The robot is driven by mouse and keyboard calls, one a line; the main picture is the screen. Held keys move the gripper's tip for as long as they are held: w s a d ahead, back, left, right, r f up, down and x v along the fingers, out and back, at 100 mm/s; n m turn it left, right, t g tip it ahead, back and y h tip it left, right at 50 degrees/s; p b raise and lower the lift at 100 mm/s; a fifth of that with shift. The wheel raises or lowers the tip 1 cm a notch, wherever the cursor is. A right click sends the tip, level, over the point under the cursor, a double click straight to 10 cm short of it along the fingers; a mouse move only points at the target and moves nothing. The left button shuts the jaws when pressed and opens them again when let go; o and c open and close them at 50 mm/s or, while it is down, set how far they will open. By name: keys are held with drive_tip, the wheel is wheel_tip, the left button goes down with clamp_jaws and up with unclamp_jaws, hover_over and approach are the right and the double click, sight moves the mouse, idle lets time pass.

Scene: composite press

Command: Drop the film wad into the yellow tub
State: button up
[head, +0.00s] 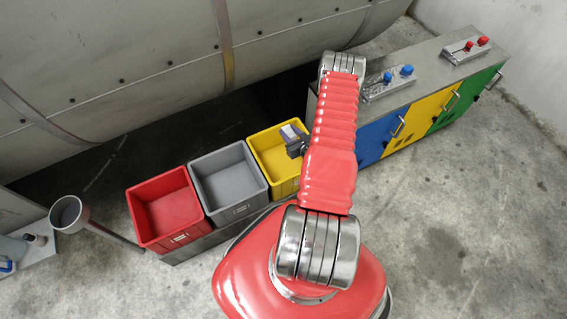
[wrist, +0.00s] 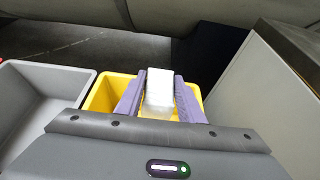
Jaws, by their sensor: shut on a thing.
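The film wad (wrist: 159,90) is a pale, whitish block between the fingers of my gripper (wrist: 158,92) in the wrist view. My gripper is shut on it. In the head view my gripper (head: 297,142) and the wad (head: 290,131) show over the yellow tub (head: 265,140), partly behind my red arm. In the wrist view the yellow tub (wrist: 103,95) lies behind and below the fingers. How high the wad is above the tub is hard to tell.
A grey tub (head: 216,157) and a red tub (head: 147,193) stand in a row left of the yellow one. A cabinet (head: 425,62) with blue, yellow and green doors stands to the right. A large grey cylinder (head: 120,55) is behind. A grey funnel-shaped thing (head: 68,213) stands far left.

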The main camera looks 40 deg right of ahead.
drive_tip(key=shift+f, duration=2.15)
drive_tip(key=o, duration=1.1)
drive_tip(key=shift+s, duration=0.1)
